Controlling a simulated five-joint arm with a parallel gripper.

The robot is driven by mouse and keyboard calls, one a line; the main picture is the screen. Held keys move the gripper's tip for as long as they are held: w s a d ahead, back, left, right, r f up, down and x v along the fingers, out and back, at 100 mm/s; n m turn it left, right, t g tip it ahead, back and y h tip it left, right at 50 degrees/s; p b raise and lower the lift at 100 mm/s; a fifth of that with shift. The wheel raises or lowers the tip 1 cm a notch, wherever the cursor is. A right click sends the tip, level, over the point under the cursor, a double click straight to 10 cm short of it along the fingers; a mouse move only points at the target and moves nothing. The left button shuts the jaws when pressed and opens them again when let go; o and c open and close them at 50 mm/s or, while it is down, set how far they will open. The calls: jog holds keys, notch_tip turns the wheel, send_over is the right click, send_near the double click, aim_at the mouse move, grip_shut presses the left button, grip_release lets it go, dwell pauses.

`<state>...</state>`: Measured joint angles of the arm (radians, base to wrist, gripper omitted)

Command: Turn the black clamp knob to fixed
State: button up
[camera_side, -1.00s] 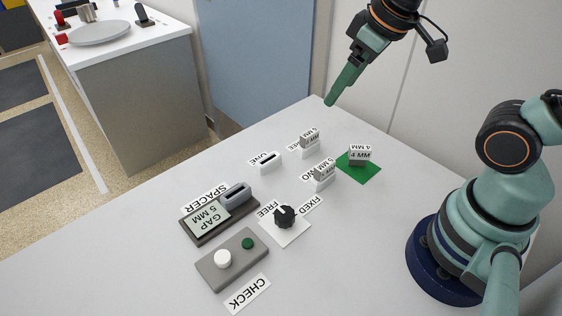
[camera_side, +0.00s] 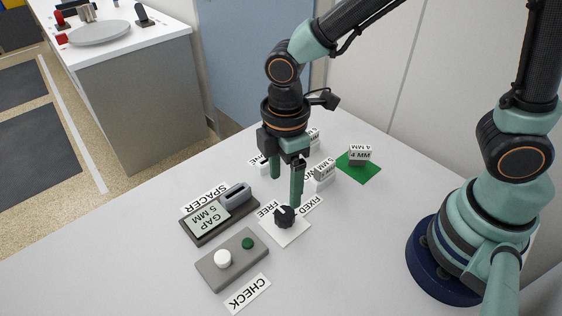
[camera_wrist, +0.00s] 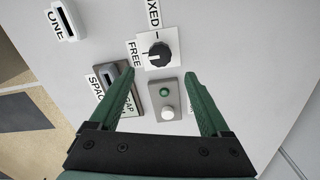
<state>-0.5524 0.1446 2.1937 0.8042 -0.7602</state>
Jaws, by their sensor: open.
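The black clamp knob (camera_side: 284,217) sits on a white plate (camera_side: 297,238) with the labels FREE and FIXED at its edges. In the wrist view the knob (camera_wrist: 159,55) shows a white pointer line that seems to lie nearer the FREE side, though it is small. My gripper (camera_side: 286,190) points down above and slightly behind the knob, with its green fingers apart. I cannot tell the exact height of the fingertips above the knob.
The grey spacer unit (camera_side: 200,233) reading GAP 5 MM stands left of the knob. The check box (camera_side: 232,262) with white and green buttons is in front. Labelled blocks (camera_side: 323,172) stand close behind my gripper, with a green pad (camera_side: 360,170) farther right. The table's front is clear.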

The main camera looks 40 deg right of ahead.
aim_at(285, 213)
notch_tip(285, 213, down, 8)
jog(key=shift+f, duration=0.2)
dwell(0.3)
grip_shut()
